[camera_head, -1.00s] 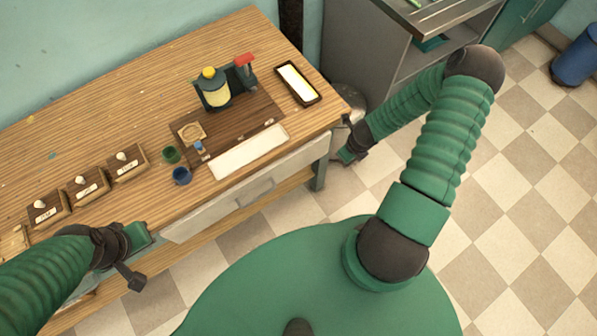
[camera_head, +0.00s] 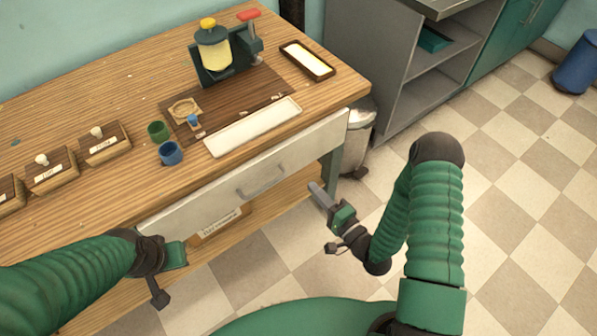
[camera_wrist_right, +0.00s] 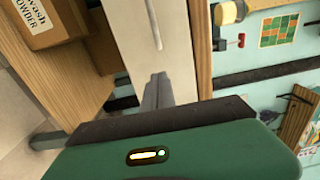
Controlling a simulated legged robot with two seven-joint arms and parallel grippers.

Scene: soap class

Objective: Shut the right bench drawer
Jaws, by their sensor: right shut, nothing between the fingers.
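The right bench drawer (camera_head: 215,203) has a pale front with a grey bar handle (camera_head: 262,182), under the front edge of the wooden bench top. No drawer interior shows, and I cannot tell whether a small gap remains. The pale front also shows in the right wrist view (camera_wrist_right: 172,45). My right gripper (camera_head: 317,190) is shut and empty, in front of the drawer's right part and pointing toward the bench. Its fingers (camera_wrist_right: 157,90) show against the pale front; contact is unclear. My left gripper (camera_head: 174,256) is near the drawer's left end, its fingers not clear.
The bench top (camera_head: 100,88) holds a dispenser (camera_head: 214,50), a white tray (camera_head: 252,127), green and blue cups (camera_head: 170,153) and several wooden boxes. A labelled carton (camera_wrist_right: 50,18) is below. A metal bin (camera_head: 358,125) stands beside the bench. Tiled floor at right is open.

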